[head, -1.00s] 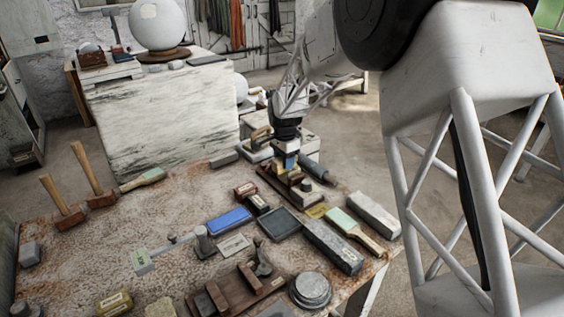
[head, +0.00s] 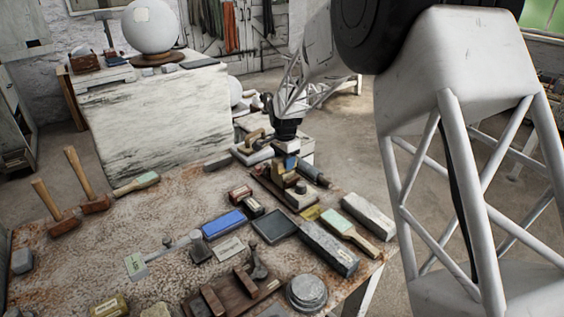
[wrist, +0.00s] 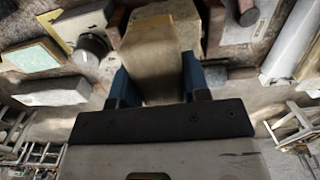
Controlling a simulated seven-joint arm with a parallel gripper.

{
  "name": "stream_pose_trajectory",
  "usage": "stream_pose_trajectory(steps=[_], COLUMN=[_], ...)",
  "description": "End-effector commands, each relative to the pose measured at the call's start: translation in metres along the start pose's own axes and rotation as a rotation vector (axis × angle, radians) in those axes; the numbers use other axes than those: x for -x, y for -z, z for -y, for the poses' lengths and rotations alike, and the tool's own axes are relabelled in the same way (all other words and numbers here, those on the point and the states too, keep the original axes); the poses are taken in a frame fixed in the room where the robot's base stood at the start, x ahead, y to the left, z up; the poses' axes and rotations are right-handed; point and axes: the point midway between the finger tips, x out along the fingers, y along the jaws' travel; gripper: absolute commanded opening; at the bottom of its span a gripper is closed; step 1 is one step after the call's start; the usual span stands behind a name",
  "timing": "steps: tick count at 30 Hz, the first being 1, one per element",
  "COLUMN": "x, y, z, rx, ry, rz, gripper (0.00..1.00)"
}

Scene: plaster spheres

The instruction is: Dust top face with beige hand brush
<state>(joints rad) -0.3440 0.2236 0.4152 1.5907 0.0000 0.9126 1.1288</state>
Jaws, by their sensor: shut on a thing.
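My gripper (head: 286,163) is low over the far right part of the workbench (head: 110,245). In the wrist view its two blue fingers (wrist: 155,70) are shut on a broad tan piece that looks like the beige hand brush (wrist: 148,48). Its far end and any bristles are hidden. In the head view the held piece is small and partly hidden by my gripper, among wooden blocks and tools. I cannot tell whether it touches what is below. Which top face is meant cannot be told from these views.
A wooden-handled brush with a pale green face (head: 342,225) lies near the right edge. Another lies at the back left (head: 138,184). Two mallets (head: 60,222), a blue block (head: 223,223) and a grey bar (head: 328,247) crowd the bench. A white sphere (head: 152,25) stands behind.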

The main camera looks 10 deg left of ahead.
Motion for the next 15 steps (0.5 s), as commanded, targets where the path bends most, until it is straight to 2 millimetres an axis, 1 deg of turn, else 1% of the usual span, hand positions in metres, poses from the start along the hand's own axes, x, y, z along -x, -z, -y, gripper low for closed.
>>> stream_pose_trajectory(steps=[6, 15], x=[0.0002, 0.0001], y=[0.0074, 0.0075], z=[0.0002, 0.0003], rx=[0.000, 0.001], ry=[0.001, 0.001], rz=[0.000, 0.000], gripper=[0.23, 0.23])
